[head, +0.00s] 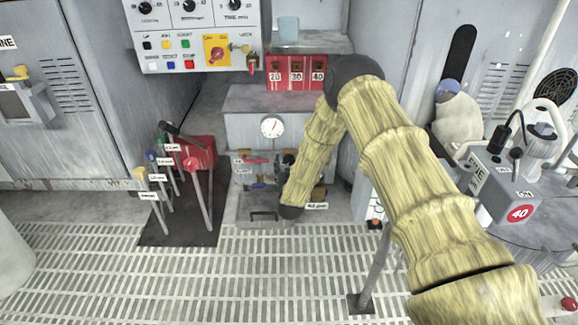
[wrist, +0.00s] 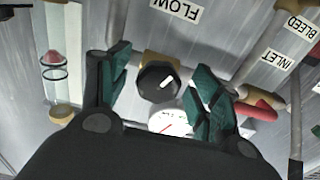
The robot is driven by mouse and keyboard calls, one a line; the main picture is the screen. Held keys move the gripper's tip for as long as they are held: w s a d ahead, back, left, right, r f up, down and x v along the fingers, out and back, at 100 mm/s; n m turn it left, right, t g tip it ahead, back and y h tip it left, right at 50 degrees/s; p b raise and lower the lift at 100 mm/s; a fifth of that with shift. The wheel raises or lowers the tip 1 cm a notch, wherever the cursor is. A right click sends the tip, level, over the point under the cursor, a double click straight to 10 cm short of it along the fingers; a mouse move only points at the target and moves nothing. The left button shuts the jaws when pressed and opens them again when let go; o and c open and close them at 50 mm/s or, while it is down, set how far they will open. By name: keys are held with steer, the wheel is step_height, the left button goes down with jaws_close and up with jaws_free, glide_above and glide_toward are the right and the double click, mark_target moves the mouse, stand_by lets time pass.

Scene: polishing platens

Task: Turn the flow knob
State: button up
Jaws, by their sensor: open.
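The flow knob (wrist: 158,84) is a round black knob with a white pointer mark on a brass base. It shows in the wrist view, below an upside-down FLOW label (wrist: 176,9). My gripper (wrist: 162,84) is open, with one green-padded finger on each side of the knob. Gaps show between the knob and both fingers, and nothing is held. In the head view my arm covers part of the panel, and I cannot make out the knob or the fingers clearly there.
A white dial gauge (wrist: 170,122) sits just below the knob, and a red handle (wrist: 260,109) is right of the right finger. A clear tube with a red float (wrist: 52,58) stands left. Coloured upright levers (head: 160,190) stand left of the panel.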

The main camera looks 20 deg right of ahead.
steer(key=c, duration=1)
steer(key=shift+c, duration=0.2)
steer(key=shift+r+n+p, duration=0.15)
steer(key=shift+n+p, duration=0.15)
steer(key=shift+p, duration=0.45)
steer(key=shift+r+n+p, duration=0.1)
steer(key=shift+n+p, duration=0.2)
steer(key=shift+p, duration=0.15)
steer(key=n+p, duration=0.2)
steer(key=shift+p, duration=0.35)
steer(key=shift+d+f+n+p, duration=0.1)
steer(key=shift+f+n+p, duration=0.1)
steer(key=shift+n+p, duration=1.15)
steer(key=shift+n, duration=0.35)
